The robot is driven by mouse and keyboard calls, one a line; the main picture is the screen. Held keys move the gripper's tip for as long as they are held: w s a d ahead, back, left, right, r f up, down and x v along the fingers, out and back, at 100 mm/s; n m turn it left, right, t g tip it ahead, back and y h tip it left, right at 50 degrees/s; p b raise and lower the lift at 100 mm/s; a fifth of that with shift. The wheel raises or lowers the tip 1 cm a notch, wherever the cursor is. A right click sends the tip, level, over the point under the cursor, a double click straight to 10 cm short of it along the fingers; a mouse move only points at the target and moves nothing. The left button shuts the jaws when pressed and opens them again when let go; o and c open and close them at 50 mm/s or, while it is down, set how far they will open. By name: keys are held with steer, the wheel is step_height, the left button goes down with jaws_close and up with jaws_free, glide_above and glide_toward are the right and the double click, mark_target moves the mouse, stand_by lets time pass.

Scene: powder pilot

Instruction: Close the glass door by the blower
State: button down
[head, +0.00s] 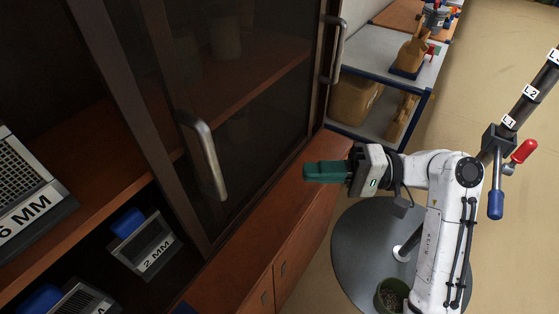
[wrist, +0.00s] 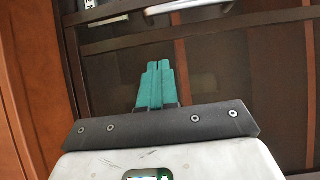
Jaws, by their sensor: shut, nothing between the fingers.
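A dark-framed glass door (head: 250,120) of a brown wooden cabinet fills the middle of the head view, with a curved metal handle (head: 205,155) on its left upright. Left of that upright the cabinet is open. A second metal handle (head: 335,50) is at the far right frame. My gripper (head: 305,172), with green fingers, is shut and empty in front of the glass, over the cabinet ledge. In the wrist view the fingers (wrist: 155,66) point at the dark frame and glass (wrist: 215,65); contact cannot be told. I cannot make out the blower with certainty.
Boxes marked 6 MM (head: 35,195) and 2 MM (head: 145,245) sit in the open cabinet section. A wooden ledge (head: 235,260) runs below the glass. A blue-edged workbench (head: 385,60) stands behind. A labelled pipe with handles (head: 495,150) is at right. Floor beyond is clear.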

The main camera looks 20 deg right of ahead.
steer(key=s+a+p+x, duration=0.1)
steer(key=s+p+x, duration=0.1)
steer(key=x, duration=1)
steer(key=shift+s+a+r+p, duration=0.15)
steer(key=shift+s+a+p, duration=0.05)
steer(key=shift+a+p, duration=0.15)
